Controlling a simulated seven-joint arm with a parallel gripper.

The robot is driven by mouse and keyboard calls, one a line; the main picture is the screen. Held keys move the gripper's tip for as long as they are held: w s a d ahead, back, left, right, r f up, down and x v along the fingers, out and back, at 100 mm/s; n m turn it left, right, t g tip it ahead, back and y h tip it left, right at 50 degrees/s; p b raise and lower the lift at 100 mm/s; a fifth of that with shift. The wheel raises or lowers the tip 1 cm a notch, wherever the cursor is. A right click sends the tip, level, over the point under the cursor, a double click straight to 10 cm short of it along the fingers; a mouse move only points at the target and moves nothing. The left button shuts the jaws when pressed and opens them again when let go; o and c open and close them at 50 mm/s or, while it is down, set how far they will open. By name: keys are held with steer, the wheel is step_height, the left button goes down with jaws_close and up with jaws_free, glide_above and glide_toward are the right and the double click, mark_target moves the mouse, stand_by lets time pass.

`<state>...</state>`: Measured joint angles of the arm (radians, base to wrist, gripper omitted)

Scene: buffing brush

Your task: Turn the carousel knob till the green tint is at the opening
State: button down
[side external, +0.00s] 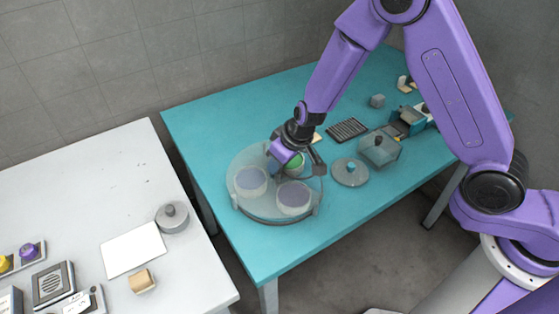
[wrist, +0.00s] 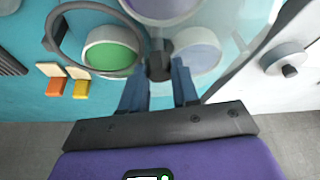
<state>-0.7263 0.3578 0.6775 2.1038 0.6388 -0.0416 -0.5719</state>
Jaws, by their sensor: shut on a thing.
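The carousel is a round, clear-covered turntable (side external: 268,215) on the teal table. Its dark knob (wrist: 159,62) stands at the centre in the wrist view, with the two blue fingers of my gripper (wrist: 158,80) closed on its sides. The green tint (wrist: 110,56) sits in a white cup left of the knob. A dark ring (wrist: 52,30), seemingly the opening, overlaps the green cup but looks off-centre from it, toward the upper left. Two lavender cups, one right of the knob (wrist: 197,57) and one at the top (wrist: 160,8), also show. In the side view my gripper partly covers the green tint (side external: 295,162).
A clear box (side external: 379,150), a disc with a teal knob (side external: 351,173) and a dark grid (side external: 347,129) stand right of the carousel. The white table (side external: 75,190) at left holds a grey round pot (side external: 172,218), a white sheet (side external: 132,248) and a wooden block (side external: 142,281).

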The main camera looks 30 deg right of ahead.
steer(key=c, duration=0.8)
jaws_free()
steer(key=shift+c, duration=0.2)
steer(key=shift+d+n+g+y, duration=0.1)
steer(key=shift+n+g+y, duration=0.2)
steer(key=shift+n, duration=0.8)
steer(key=shift+d+n+g+y, duration=0.15)
steer(key=shift+n+y, duration=0.25)
steer(key=shift+n, duration=0.7)
steer(key=shift+w+a+n, duration=0.1)
steer(key=shift+n, duration=0.4)
